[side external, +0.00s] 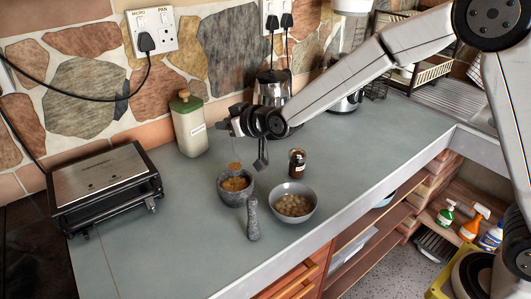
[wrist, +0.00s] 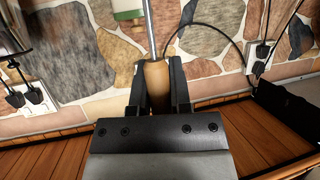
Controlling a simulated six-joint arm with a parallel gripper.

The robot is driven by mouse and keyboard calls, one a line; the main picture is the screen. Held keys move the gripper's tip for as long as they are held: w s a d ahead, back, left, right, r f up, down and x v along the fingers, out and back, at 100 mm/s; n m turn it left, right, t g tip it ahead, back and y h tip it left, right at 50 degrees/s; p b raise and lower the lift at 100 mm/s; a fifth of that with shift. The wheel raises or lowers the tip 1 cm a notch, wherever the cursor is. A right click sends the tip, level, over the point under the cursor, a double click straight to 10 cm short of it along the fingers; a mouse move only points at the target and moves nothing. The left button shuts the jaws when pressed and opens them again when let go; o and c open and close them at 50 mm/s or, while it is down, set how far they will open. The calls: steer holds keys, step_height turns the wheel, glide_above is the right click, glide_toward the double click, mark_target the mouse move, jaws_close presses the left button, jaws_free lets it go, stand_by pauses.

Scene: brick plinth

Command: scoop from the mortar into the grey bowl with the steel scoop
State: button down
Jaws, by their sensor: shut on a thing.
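The stone mortar (side external: 234,199) stands on the counter with brown loose stuff (side external: 236,184) in it. The grey bowl (side external: 293,215) is to its right and holds several pale, roundish pieces (side external: 293,205). My gripper (side external: 236,124) is above and behind the mortar. In the wrist view my gripper (wrist: 158,82) is shut on the wooden handle of the steel scoop (wrist: 157,80), whose metal shaft runs up out of the picture. In the side view the scoop's head (side external: 234,166) hangs just above the mortar, with brown stuff showing on it.
A stone pestle (side external: 253,220) lies in front of the mortar. A dark jar (side external: 297,163) stands behind the bowl. A green-topped container (side external: 188,125) and a grill (side external: 104,185) stand to the left. The front left counter is clear.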

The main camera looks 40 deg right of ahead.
steer(key=shift+s+d+f, duration=0.1)
steer(key=shift+s+d, duration=0.1)
steer(key=shift+s, duration=0.5)
steer(key=s+d+f+m+h, duration=0.2)
steer(key=s+d, duration=0.4)
steer(key=s, duration=0.5)
steer(key=shift+s+f+m+h, duration=0.35)
steer(key=shift+s+m+h, duration=0.05)
steer(key=shift+h, duration=0.3)
steer(key=shift+d, duration=0.1)
